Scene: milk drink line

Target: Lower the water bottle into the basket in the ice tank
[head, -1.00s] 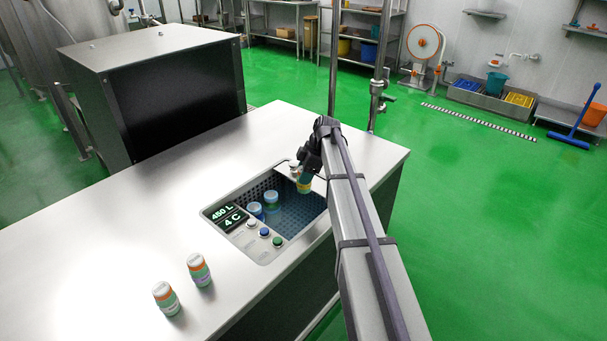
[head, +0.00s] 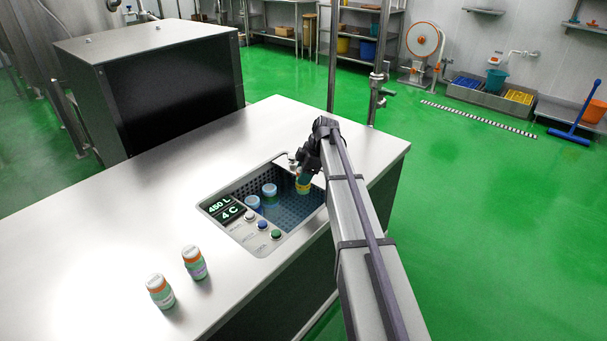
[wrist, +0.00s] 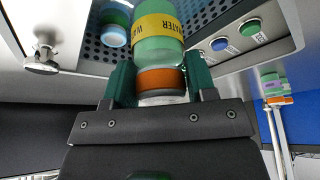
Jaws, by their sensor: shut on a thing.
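The water bottle, with a green body and a yellow WATER label (wrist: 157,30), is held by its orange-and-white cap end between the green fingers of my gripper (wrist: 161,86). In the head view the bottle (head: 304,186) hangs from my gripper (head: 305,170) over the back right part of the ice tank (head: 222,190). The perforated basket (head: 297,211) lies inside the tank. Two bottles with pale blue caps stand in it, a nearer one (head: 253,203) and a farther one (head: 269,191). I cannot tell whether the held bottle's base touches anything.
Two orange-capped bottles, one at the front (head: 160,291) and one beside it (head: 194,262), stand on the steel counter (head: 110,230). A display (head: 224,208) and several buttons line the tank's front left rim. A metal knob (wrist: 41,61) stands near the tank's edge.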

